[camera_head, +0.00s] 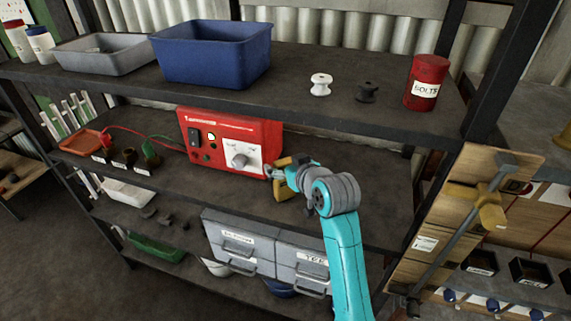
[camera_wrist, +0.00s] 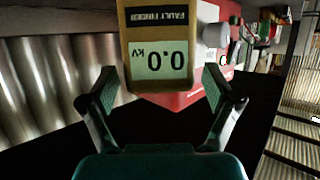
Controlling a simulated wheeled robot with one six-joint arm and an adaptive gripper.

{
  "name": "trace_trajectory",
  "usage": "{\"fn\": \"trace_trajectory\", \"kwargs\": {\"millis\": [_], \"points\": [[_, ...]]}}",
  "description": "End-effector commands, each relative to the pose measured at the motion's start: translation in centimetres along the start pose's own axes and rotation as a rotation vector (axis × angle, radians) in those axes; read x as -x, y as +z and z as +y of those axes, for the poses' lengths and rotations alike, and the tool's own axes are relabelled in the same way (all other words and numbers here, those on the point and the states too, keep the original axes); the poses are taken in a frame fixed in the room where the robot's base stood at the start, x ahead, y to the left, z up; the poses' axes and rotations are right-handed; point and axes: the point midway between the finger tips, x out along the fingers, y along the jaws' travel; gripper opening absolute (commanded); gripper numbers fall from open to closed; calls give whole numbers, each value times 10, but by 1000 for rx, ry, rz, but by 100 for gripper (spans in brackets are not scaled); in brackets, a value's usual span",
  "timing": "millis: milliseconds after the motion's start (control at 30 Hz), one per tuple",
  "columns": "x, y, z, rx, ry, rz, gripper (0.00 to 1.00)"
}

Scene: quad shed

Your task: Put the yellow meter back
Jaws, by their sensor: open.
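The yellow meter (camera_wrist: 160,50) fills the top middle of the wrist view, with "FAULT FINDER" and a 0.0 kV display upside down in the picture. My gripper (camera_wrist: 162,95) is open. Its fingers stand on either side of the meter's near end, with dark gaps showing between. In the head view my gripper (camera_head: 282,174) is over the middle shelf, at the right end of the red box (camera_head: 225,135). Only small yellow parts of the meter (camera_head: 284,161) show there, mostly hidden by the gripper. I cannot tell what the meter rests on.
The upper shelf holds a blue bin (camera_head: 212,55), a grey tray (camera_head: 105,50), spools and a red bolts tin (camera_head: 427,82). Grey drawers (camera_head: 262,248) sit below. A wooden board (camera_head: 455,215) stands right. The middle shelf is clear right of my gripper.

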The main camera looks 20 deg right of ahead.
Motion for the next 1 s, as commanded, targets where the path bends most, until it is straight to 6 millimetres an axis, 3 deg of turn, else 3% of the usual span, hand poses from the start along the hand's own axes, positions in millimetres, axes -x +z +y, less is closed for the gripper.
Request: {"fn": "trace_trajectory", "kwargs": {"millis": [233,700,1000], "points": [[11,-2,0,0,0,0,89],[98,-2,0,0,1,2,89],[121,-2,0,0,0,0,89]]}}
